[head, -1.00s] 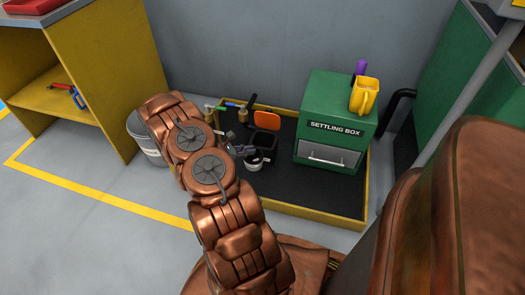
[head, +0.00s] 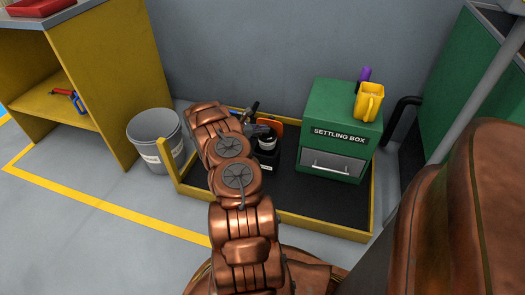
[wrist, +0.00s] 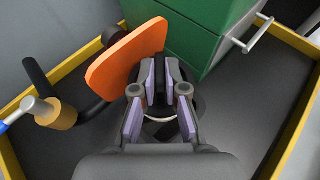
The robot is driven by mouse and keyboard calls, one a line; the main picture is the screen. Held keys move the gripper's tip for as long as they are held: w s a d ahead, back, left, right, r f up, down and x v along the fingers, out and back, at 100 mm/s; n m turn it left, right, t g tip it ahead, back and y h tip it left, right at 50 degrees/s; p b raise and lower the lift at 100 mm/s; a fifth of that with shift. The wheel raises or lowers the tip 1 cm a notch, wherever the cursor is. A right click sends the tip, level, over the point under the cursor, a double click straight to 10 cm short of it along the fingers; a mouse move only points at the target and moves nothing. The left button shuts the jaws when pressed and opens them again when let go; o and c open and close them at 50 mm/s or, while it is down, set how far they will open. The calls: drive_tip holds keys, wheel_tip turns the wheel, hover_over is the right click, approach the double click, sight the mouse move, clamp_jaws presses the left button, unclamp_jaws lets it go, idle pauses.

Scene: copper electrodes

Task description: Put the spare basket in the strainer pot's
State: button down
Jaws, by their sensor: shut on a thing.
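My gripper (head: 262,134) is shut on a small dark cup-like thing with a white band (head: 268,144), which I take to be the spare basket. In the wrist view my fingers (wrist: 168,98) close on its dark upper part, and a pale curved edge (wrist: 160,120) shows between them. A black pot (head: 268,162), probably the strainer pot, shows just below the basket in the head view. Its opening is mostly hidden by the basket and my gripper. I cannot tell whether the basket is above the pot or partly inside it.
A yellow-rimmed tray (head: 320,226) surrounds the work area. The green settling box (head: 340,130) stands close on the right with a yellow jug (head: 369,102) on top. An orange paddle (wrist: 126,54) and a brass-collared tool (wrist: 58,113) lie nearby. A grey bucket (head: 152,128) stands left.

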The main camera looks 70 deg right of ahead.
sight(262, 148)
wheel_tip(262, 148, down, 12)
drive_tip(key=b, duration=0.4)
drive_tip(key=shift+a, duration=0.1)
drive_tip(key=shift+p, duration=0.3)
drive_tip(key=c, duration=1.5)
unclamp_jaws()
drive_tip(key=shift+f, duration=0.1)
drive_tip(key=shift+w, duration=0.1)
drive_tip(key=p+v, duration=0.5)
drive_tip(key=v, duration=0.7)
